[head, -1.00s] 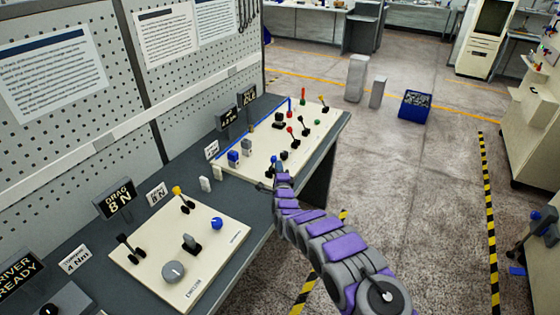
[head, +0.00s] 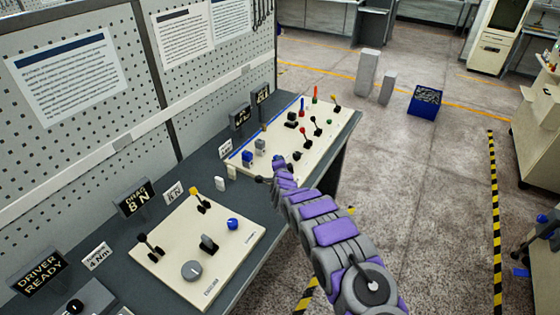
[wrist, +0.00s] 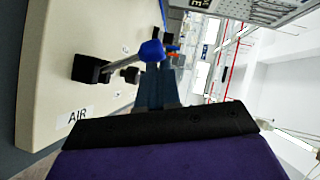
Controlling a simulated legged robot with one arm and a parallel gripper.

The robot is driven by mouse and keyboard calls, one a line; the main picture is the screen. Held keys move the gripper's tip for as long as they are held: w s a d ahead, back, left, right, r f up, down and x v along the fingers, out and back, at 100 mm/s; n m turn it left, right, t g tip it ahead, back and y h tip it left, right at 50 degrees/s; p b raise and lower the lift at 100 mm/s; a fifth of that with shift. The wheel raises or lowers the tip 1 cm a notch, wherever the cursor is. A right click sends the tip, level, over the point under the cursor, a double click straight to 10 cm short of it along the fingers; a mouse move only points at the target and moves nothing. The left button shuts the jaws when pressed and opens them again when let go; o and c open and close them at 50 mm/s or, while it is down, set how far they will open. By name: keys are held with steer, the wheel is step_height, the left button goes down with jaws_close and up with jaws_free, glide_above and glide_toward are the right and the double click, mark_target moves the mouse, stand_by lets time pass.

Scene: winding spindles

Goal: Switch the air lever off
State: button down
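The air lever (wrist: 125,67) shows in the wrist view as a metal rod with a blue knob (wrist: 151,51) and a black base (wrist: 90,69). It rises from a cream panel (wrist: 48,60) beside a printed AIR label (wrist: 78,116). My gripper (wrist: 160,75) has its dark fingers at the blue knob; I cannot tell whether they touch it or how far apart they are. In the head view my gripper (head: 279,165) is at the near edge of the far cream panel (head: 277,146), and the air lever cannot be made out there.
Several other levers stand on the far panel, including a red-knobbed one (head: 303,130). A nearer panel (head: 165,262) carries a yellow-knobbed lever (head: 194,191), a blue knob (head: 232,223) and a grey dial (head: 191,270). A pegboard wall (head: 130,95) backs the bench. Open floor lies right.

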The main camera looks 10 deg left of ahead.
steer(key=shift+w+r, duration=0.1)
steer(key=shift+a+r, duration=0.1)
steer(key=shift+r, duration=0.15)
stand_by(0.4)
steer(key=shift+r, duration=0.1)
